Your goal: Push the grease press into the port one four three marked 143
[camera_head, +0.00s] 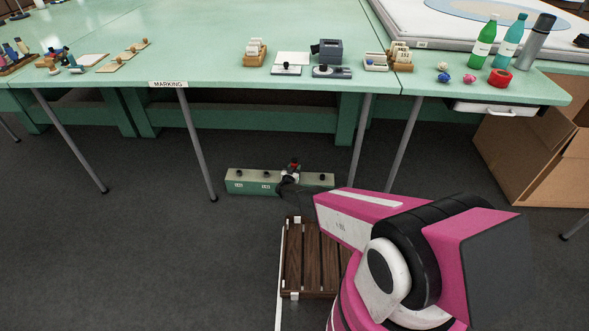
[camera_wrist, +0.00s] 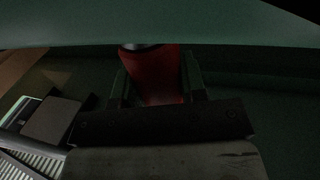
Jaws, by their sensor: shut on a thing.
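A low green block (camera_head: 247,187) with dark round ports on top and small white labels on its front sits on the floor under the table's front edge. The label numbers are too small to read surely, so I cannot tell which port is 143. My gripper (camera_head: 289,178) is at the right half of the block. It is shut on the red grease press (camera_wrist: 158,78), which shows between the fingers in the wrist view. In the head view only a small red and dark top shows. My gripper hides the press's lower end, so I cannot tell if it touches a port.
The green table (camera_head: 210,70), labelled MARKING, overhangs the block, with thin legs (camera_head: 198,150) on both sides. A wooden slatted platform (camera_head: 312,255) lies in front of the block. A cardboard box (camera_head: 535,140) stands at the right. The floor at left is clear.

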